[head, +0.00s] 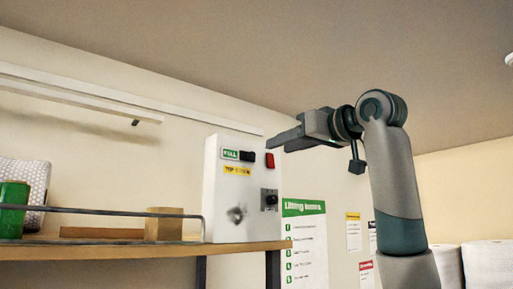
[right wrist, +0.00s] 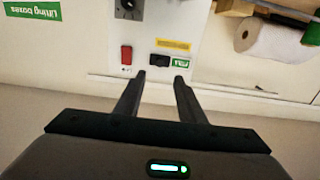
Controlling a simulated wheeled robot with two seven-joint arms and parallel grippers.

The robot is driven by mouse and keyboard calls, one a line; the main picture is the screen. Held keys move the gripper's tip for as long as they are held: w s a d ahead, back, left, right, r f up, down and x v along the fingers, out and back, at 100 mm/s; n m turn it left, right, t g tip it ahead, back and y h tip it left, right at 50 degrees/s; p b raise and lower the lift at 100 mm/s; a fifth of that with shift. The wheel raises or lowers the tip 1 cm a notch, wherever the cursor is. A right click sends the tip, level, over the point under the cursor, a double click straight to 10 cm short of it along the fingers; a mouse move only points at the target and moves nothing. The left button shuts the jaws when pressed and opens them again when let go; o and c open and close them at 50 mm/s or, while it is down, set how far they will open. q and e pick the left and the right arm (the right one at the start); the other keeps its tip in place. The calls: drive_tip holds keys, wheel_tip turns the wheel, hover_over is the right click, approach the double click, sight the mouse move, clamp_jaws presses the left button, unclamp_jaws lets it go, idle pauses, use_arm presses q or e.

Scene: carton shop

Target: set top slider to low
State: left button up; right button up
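The white control box (head: 222,190) stands at the right end of a wooden shelf. High on its front is the black top slider (head: 247,156), just right of a green label (head: 230,154) reading FULL, with a yellow label (head: 237,170) below. My right gripper (head: 272,143) is in front of the box's upper right part. In the right wrist view, which is upside down, its two fingers (right wrist: 160,77) are apart with nothing between them. The slider (right wrist: 158,59) shows just beyond the gap between the fingertips, apart from them. My left gripper is in neither view.
A red switch (head: 270,160) is right of the slider, and a dark dial (head: 269,199) is below it. A round knob (head: 237,215) is lower left. A small carton (head: 164,224) and a green can (head: 13,208) stand on the shelf behind a rail.

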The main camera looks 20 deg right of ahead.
sight(253, 154)
drive_tip(key=p+x, duration=0.5)
drive_tip(key=x, duration=0.5)
drive_tip(key=shift+w+a+f+p, duration=0.1)
drive_tip(key=shift+w+a+p, duration=0.15)
drive_tip(key=shift+w+p, duration=0.35)
clamp_jaws()
